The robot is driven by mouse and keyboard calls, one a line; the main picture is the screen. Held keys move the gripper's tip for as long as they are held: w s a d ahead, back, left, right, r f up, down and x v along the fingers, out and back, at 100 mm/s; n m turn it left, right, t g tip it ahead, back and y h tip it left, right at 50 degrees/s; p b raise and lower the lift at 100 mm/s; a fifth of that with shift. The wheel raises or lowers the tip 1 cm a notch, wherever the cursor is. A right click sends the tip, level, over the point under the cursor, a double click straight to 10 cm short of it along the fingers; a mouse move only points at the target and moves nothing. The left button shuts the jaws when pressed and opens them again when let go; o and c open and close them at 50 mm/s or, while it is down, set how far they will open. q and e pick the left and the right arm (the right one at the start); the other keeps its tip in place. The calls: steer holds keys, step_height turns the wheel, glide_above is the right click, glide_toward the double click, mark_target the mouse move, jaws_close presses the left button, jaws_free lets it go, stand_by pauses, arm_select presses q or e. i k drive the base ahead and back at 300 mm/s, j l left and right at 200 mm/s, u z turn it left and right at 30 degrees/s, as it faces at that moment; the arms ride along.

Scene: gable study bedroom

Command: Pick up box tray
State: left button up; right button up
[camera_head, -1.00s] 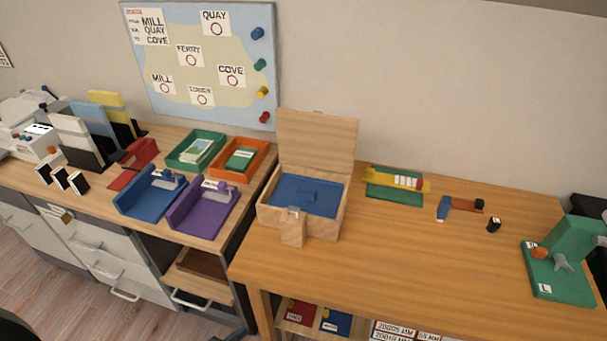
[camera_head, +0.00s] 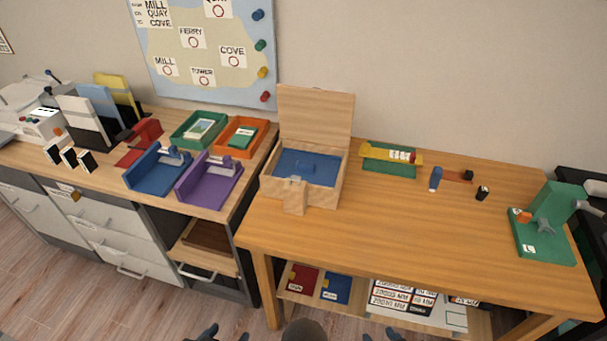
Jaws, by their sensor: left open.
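The box tray (camera_head: 292,165) is a blue shallow insert with a small raised blue part in its middle. It sits inside a light wooden box (camera_head: 330,190) whose lid (camera_head: 315,112) stands open against the wall side. A wooden flap with a small metal catch (camera_head: 295,197) is at the box's front. The tray's lower sides are hidden by the box walls. My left gripper (camera_head: 226,335) shows only as dark tips at the bottom edge, open and well apart from the box. My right gripper (camera_head: 394,336) barely shows at the bottom edge; its jaws are unclear.
The box stands at the left end of a wooden table (camera_head: 390,230). Right of it are a yellow-and-green item (camera_head: 390,158), a blue piece (camera_head: 435,178) and a green device (camera_head: 545,225). Left are blue (camera_head: 150,180) and purple (camera_head: 205,185) holders on a cabinet. The table's front middle is clear.

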mark_target(321, 169)
steer(key=i+j+z, duration=0.1)
steer(key=z, duration=1.6)
steer(key=j, duration=1.7)
